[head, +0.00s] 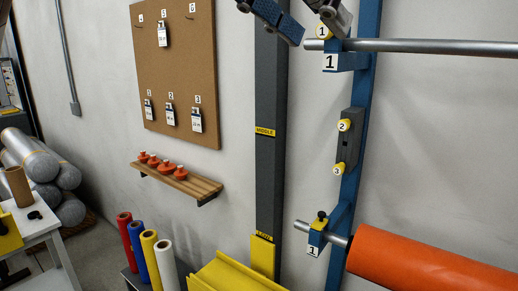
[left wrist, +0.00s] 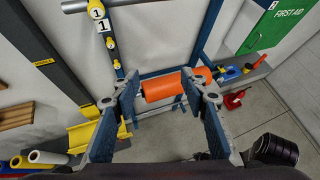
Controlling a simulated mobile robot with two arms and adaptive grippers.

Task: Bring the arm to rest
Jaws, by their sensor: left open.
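My left gripper (head: 303,24) shows at the top edge of the head view, cut off by the frame, in front of the grey post and the upper steel bar. In the left wrist view its two blue-grey fingers (left wrist: 158,92) stand wide apart, with nothing between them in their grasp. The orange roll (left wrist: 163,88) appears behind the gap between the fingers, apart from them as far as I can tell. The rest of my left arm is out of the head view. My right gripper is in neither view.
A blue rack (head: 352,190) carries the upper steel bar (head: 430,46) and the orange roll (head: 425,268). A grey post (head: 269,180) stands beside it, with a yellow trough (head: 235,275) below. A corkboard (head: 180,70) and wooden shelf (head: 190,185) are on the wall.

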